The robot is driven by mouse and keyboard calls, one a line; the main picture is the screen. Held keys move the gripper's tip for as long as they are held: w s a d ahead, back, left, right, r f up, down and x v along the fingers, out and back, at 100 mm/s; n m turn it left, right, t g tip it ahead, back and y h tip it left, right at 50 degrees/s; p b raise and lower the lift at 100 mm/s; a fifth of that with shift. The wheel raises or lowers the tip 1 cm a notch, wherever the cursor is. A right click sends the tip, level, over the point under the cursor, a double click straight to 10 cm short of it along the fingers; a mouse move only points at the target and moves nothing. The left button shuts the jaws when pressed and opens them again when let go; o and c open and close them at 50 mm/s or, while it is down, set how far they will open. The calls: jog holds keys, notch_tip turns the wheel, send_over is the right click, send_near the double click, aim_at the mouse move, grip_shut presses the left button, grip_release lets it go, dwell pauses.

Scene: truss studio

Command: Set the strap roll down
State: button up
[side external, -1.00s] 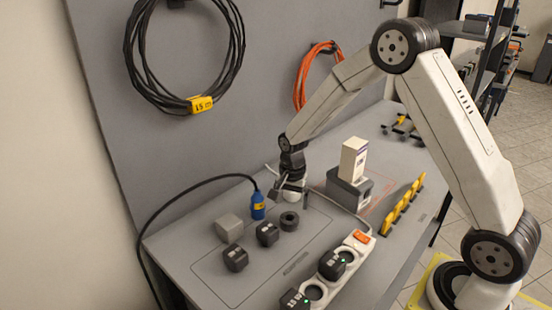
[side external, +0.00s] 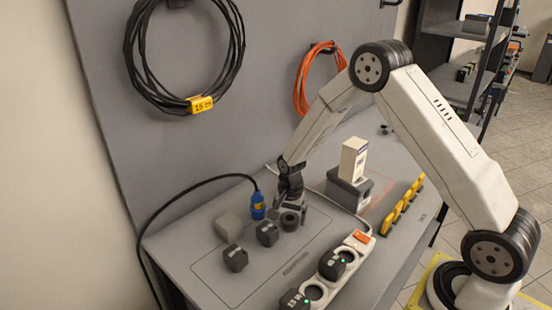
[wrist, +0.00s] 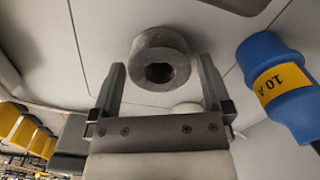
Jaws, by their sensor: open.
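The strap roll, a dark grey ring with a central hole, rests on the grey table inside a thin outlined area in the side view (side external: 289,222). It also shows in the wrist view (wrist: 160,52), just beyond and between my fingertips. My gripper (side external: 289,211) is open close above the roll. In the wrist view my gripper (wrist: 160,64) has a finger on each side of the roll, with a gap showing at both sides. I cannot tell exactly how far down the fingertips reach.
A blue connector (side external: 257,206) with a black cable stands left of the gripper. A pale grey block (side external: 228,226) and black adapters (side external: 267,233) sit nearby. A white power strip (side external: 315,291) lies in front. A white box (side external: 353,160) stands on a grey box (side external: 347,188) behind right.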

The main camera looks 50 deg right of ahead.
jog(key=shift+f, duration=0.5)
jog(key=c, duration=1.1)
jog(key=shift+c, duration=0.2)
jog(key=shift+r, duration=0.1)
jog(key=shift+r, duration=0.7)
jog(key=s+a+r, duration=0.1)
jog(key=s+r, duration=1)
jog(key=s, duration=0.3)
jog(key=shift+a+r, duration=0.2)
